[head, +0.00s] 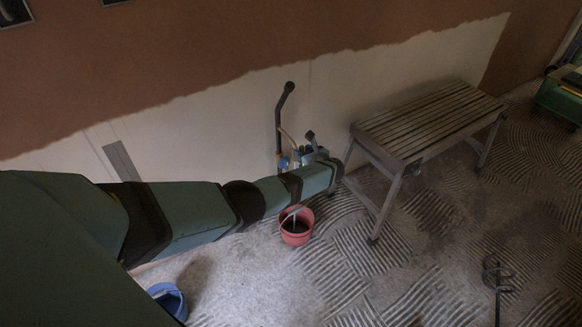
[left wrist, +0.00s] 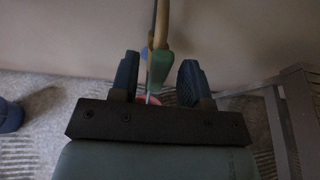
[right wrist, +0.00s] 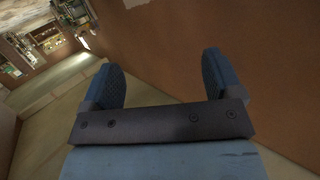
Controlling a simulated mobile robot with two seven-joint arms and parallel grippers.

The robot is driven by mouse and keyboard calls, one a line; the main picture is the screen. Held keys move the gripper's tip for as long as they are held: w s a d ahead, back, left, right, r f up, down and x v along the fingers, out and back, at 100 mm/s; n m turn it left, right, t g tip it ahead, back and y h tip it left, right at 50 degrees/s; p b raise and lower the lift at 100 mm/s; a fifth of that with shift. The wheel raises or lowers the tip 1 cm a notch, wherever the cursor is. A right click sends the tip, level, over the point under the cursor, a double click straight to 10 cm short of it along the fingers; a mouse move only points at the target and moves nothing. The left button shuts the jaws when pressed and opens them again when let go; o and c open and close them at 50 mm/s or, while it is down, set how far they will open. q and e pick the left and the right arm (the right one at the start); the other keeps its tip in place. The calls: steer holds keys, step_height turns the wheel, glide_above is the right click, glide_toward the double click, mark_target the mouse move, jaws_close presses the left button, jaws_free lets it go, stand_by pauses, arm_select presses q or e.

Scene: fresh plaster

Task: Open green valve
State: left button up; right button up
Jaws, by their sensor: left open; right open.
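The green valve handle (left wrist: 158,75) shows in the left wrist view, hanging at the lower end of a tan pipe (left wrist: 162,28). My left gripper (left wrist: 159,64) is open, with one blue finger on each side of the handle and a visible gap on both sides. Contact does not show, and depth is hard to tell. In the head view the tan pipe (head: 288,136) runs down the wall, and my left forearm and wrist partly cover the valve area. My right gripper (right wrist: 160,64) is open and empty, facing a brown wall; it is not in the head view.
A red bucket (head: 296,238) of dark liquid stands below my left wrist. A slatted bench (head: 430,118) stands close on the right. A dark pipe (head: 279,115) rises by the wall. A blue bucket (head: 168,300) is at lower left. Floor in front is mostly clear.

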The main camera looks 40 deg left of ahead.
arm_select(q)
steer(key=shift+p+v, duration=1)
steer(key=shift+v, duration=0.2)
steer(key=p+v, duration=0.6)
steer(key=v, duration=0.3)
steer(key=shift+d, duration=0.3)
arm_select(e)
steer(key=s+d+f+g+h, duration=0.1)
steer(key=f, duration=0.1)
steer(key=s+d+f+g+h, duration=0.1)
steer(key=d+f+g, duration=0.1)
steer(key=shift+s, duration=0.15)
arm_select(q)
steer(key=shift+s, duration=0.2)
arm_select(e)
steer(key=shift+d, duration=0.1)
